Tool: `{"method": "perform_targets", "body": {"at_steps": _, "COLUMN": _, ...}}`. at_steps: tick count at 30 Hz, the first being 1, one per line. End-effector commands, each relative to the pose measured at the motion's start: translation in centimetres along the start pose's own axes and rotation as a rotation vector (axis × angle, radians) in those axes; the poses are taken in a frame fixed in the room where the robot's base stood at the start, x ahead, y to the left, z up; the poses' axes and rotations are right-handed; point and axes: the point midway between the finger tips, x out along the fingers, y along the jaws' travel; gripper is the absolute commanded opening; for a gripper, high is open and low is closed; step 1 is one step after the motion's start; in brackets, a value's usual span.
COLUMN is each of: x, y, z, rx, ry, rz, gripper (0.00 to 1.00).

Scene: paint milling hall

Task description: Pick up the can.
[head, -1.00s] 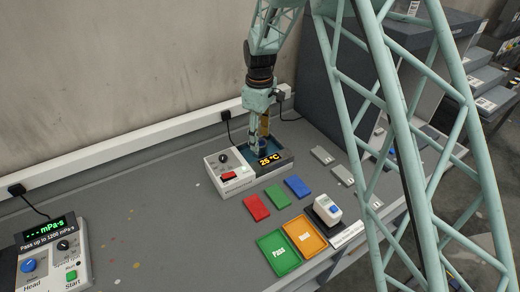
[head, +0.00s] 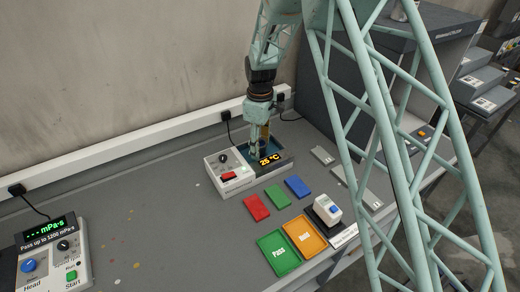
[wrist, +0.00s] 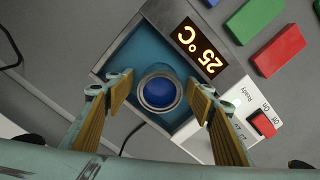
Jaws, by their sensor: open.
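The can (wrist: 159,91) is a small round metal can with a grey rim and a blue inside or top. It stands in the blue well of the water bath (wrist: 128,55), whose display reads 25 °C. In the wrist view my gripper (wrist: 161,92) is open, with one wooden-faced finger on each side of the can and a visible gap to it. In the head view my gripper (head: 259,147) points down into the bath (head: 233,181), and it mostly hides the can there.
Red (head: 256,207), green (head: 275,196) and blue (head: 297,186) blocks lie in front of the bath. A green tray (head: 269,244) and an orange tray (head: 292,225) lie nearer, beside a small white device (head: 327,208). A viscosity meter (head: 66,262) stands at left. The bench between is largely clear.

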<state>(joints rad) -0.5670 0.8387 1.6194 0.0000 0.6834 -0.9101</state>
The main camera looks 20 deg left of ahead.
Motion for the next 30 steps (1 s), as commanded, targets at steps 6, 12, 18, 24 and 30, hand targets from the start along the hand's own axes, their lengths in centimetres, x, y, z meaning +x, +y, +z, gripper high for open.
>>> {"method": "perform_targets", "body": {"at_steps": 6, "x": 0.53, "y": -0.02, "z": 0.0, "rx": 0.0, "ry": 0.0, "rz": 0.0, "gripper": 0.49}}
{"method": "perform_targets", "body": {"at_steps": 12, "x": 0.51, "y": -0.01, "z": 0.0, "rx": 0.0, "ry": 0.0, "rz": 0.0, "gripper": 0.49}}
{"method": "perform_targets", "body": {"at_steps": 18, "x": 0.49, "y": -0.01, "z": -0.01, "rx": 0.0, "ry": 0.0, "rz": 0.0, "gripper": 0.49}}
{"method": "perform_targets", "body": {"at_steps": 24, "x": 0.49, "y": 0.0, "z": -0.01, "rx": 0.0, "ry": 0.0, "rz": 0.0, "gripper": 0.36}}
{"method": "perform_targets", "body": {"at_steps": 30, "x": 0.47, "y": 0.01, "z": -0.02, "rx": 0.0, "ry": 0.0, "rz": 0.0, "gripper": 0.19}}
